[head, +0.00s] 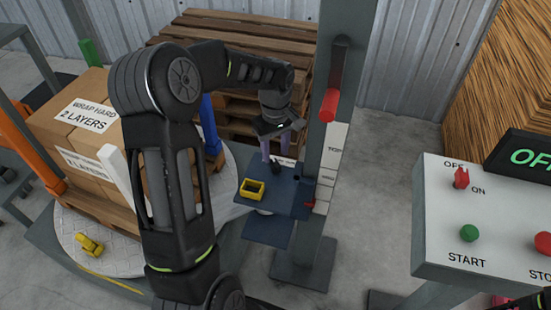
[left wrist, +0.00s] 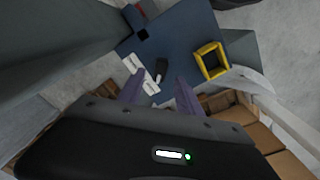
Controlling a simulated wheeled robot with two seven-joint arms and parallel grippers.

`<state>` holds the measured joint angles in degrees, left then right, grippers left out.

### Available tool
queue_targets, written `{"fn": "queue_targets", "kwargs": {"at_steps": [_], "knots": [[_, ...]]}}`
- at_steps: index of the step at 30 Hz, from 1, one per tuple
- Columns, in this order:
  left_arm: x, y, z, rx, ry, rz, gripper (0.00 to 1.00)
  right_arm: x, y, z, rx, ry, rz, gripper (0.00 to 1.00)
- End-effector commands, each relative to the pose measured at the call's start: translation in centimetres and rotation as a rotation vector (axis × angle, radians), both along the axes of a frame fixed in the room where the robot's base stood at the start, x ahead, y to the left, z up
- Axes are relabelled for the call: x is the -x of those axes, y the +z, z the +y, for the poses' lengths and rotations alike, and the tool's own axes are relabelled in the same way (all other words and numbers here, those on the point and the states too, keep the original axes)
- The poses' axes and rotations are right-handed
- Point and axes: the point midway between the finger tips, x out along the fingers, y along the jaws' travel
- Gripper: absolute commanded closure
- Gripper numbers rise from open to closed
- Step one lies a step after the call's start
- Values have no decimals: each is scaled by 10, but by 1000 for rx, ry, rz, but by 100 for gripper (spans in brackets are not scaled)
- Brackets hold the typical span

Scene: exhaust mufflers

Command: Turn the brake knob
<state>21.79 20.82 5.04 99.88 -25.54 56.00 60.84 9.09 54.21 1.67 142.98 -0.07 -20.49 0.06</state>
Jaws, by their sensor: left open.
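The brake knob, a small black knob (head: 275,166), sits on top of the blue carriage (head: 293,194) beside the grey column. In the left wrist view the black knob (left wrist: 161,70) shows between and just beyond the fingertips, with a small white label beside it. My left gripper (head: 278,156) points down over the carriage, and its two purple fingers (left wrist: 158,88) stand apart with nothing held between them. I cannot tell whether a finger touches the knob.
A yellow open box (head: 254,189) sits on the carriage close to the knob. The grey column (head: 333,150) with a red handle (head: 328,105) rises right beside my gripper.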

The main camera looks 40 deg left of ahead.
Motion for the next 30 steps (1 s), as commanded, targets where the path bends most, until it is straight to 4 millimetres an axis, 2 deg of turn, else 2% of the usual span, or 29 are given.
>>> {"fn": "queue_targets", "kwargs": {"at_steps": [3,7,18,30], "knots": [[1,-20,0,2,1,3,58,0,2,0,0,0,0,55],[1,-34,0,1,1,2,58,0,2,0,0,0,0,55],[0,-40,0,0,1,-1,59,0,2,0,0,0,0,55],[0,-40,0,0,1,-1,92,0,2,0,0,0,0,55]]}}
